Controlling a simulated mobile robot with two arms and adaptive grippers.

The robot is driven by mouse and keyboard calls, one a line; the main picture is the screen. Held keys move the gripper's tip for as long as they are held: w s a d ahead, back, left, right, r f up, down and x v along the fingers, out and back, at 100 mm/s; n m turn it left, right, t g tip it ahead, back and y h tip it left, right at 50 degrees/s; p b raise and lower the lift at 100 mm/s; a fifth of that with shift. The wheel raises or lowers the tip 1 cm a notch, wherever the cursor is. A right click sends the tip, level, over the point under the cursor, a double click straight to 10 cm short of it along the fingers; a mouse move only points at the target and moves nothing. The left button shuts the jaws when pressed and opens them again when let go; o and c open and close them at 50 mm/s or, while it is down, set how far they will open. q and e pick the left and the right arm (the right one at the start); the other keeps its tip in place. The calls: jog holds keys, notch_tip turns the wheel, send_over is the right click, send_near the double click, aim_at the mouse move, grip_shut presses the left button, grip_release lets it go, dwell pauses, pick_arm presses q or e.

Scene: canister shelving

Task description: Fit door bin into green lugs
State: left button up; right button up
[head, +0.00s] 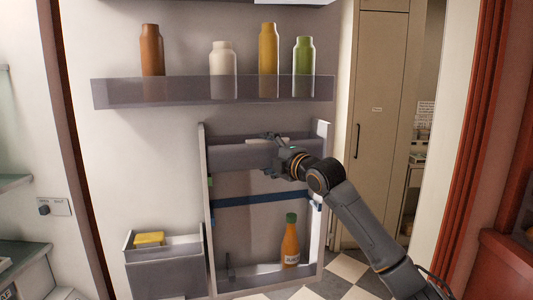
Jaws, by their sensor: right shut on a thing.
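The grey, see-through door bin (238,156) spans between the two white side rails in the middle of the fridge door. My right gripper (270,150) comes in from the right and is shut on the bin's front wall, right of its middle. A small green lug (210,182) shows on the left rail, a little below the bin. The matching lug on the right rail cannot be made out behind my arm. Whether the bin touches any lug cannot be told. My left gripper is not in view.
A shelf (180,93) above holds several bottles. Below are a dark blue band (250,199), a blue lug (316,205) on the right rail, and an orange bottle (290,245) in the lower bin. A grey bin (165,278) with a yellow item (149,239) sits at lower left.

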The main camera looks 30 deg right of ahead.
jog(key=shift+f+b, duration=0.45)
jog(key=shift+f, duration=0.85)
jog(key=o, duration=1.5)
jog(key=shift+f, duration=0.1)
jog(key=shift+c, duration=0.2)
jog(key=shift+s, duration=0.2)
jog(key=s, duration=1.1)
jog(key=shift+s+d, duration=0.3)
jog(key=shift+d, duration=0.1)
